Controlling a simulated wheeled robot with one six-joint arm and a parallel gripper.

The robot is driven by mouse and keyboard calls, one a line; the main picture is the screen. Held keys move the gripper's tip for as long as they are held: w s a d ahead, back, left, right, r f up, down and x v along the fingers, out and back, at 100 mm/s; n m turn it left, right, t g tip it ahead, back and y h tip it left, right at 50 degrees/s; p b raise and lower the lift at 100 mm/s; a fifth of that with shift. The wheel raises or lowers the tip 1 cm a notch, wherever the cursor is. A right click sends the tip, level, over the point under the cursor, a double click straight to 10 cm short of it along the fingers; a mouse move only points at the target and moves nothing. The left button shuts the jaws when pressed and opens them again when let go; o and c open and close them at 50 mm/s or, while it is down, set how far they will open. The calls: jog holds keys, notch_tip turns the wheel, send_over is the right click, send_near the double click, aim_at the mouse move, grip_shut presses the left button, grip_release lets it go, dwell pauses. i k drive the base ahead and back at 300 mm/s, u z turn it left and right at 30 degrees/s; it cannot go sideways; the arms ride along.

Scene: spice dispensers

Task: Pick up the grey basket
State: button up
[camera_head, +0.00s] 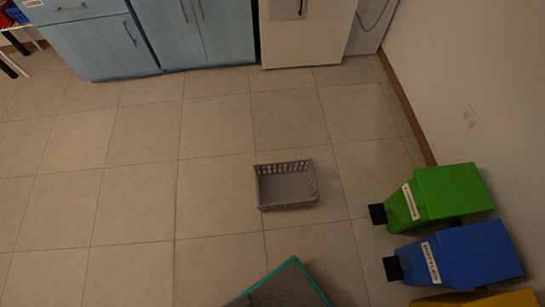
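The grey basket (286,200) sits upright on the tiled floor, a little right of the middle in the head view. It is a shallow rectangle with slotted walls and looks empty. My gripper does not show in this view.
A green bin (447,194), a blue bin (470,256) and part of a yellow one (500,299) stand along the right wall. A grey, teal-edged object (287,288) is at the bottom edge. Blue cabinets (98,47) and a white appliance (310,35) line the back. Floor left of the basket is clear.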

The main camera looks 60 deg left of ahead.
aim_at(277, 190)
jog(key=u, duration=0.5)
jog(key=k, duration=0.15)
jog(key=u, duration=1.05)
jog(key=i, duration=0.65)
jog(key=u, duration=0.5)
